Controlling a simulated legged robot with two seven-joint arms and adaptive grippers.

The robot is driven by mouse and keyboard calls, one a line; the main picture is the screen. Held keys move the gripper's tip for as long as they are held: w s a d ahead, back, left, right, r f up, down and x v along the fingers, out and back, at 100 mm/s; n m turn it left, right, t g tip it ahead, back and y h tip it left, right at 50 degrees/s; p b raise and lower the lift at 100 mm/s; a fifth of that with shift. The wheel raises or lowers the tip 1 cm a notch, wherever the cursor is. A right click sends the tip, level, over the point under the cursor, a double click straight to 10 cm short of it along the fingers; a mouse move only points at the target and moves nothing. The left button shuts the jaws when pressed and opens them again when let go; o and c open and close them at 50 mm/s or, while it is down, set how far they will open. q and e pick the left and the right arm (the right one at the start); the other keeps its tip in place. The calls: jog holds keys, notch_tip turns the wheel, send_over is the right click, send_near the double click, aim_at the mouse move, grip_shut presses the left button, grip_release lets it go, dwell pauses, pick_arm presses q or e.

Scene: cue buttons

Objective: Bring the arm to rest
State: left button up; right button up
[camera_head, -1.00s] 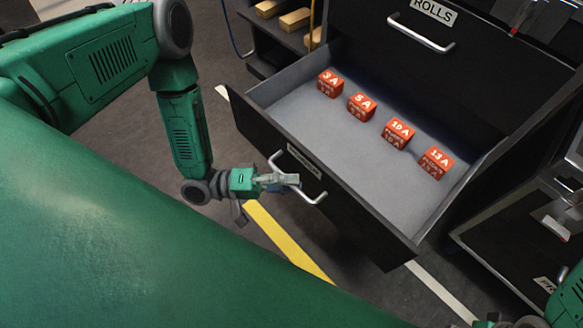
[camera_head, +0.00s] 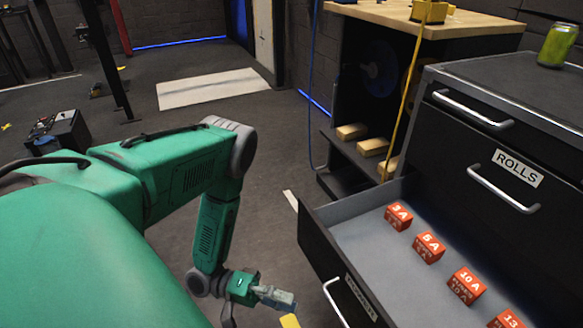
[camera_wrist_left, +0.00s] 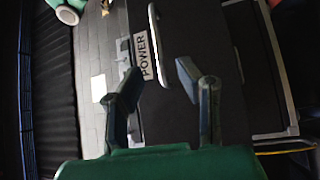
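My left arm is green and reaches down in the head view. Its left gripper (camera_head: 284,299) hangs just to the left of the open drawer's front, apart from its handle (camera_head: 334,304). In the left wrist view the two fingers of the left gripper (camera_wrist_left: 159,76) are spread with nothing between them. Beyond them are the dark drawer front with a POWER label (camera_wrist_left: 146,59) and the metal handle (camera_wrist_left: 158,42). My right gripper is in neither view.
The open drawer (camera_head: 350,232) holds several red labelled blocks (camera_head: 428,247). The cabinet (camera_head: 470,150) carries a green can (camera_head: 557,45). A shelf with wooden blocks (camera_head: 372,147) stands behind. A dark box (camera_head: 58,132) stands at far left. Open floor (camera_head: 200,75) lies behind my arm.

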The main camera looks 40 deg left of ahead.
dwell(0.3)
pick_arm(q)
jog(key=w+d+f+m+y, duration=0.1)
jog(key=w+d+f+y, duration=0.4)
jog(key=y, duration=0.4)
jog(key=s+a+r+m+g+y, duration=0.1)
jog(key=s+a+g+y, duration=0.35)
jog(key=s, duration=0.35)
jog(key=s+a+r+m+g+y, duration=0.1)
jog(key=s+a+g+y, duration=0.3)
jog(key=s, duration=0.3)
notch_tip(320, 180, up, 9)
jog(key=w+d+m+t+p, duration=0.1)
jog(key=w+p, duration=0.1)
jog(key=p, duration=0.7)
jog(key=shift+w+d+r, duration=0.15)
jog(key=shift+w+d, duration=0.15)
jog(key=shift+d, duration=0.05)
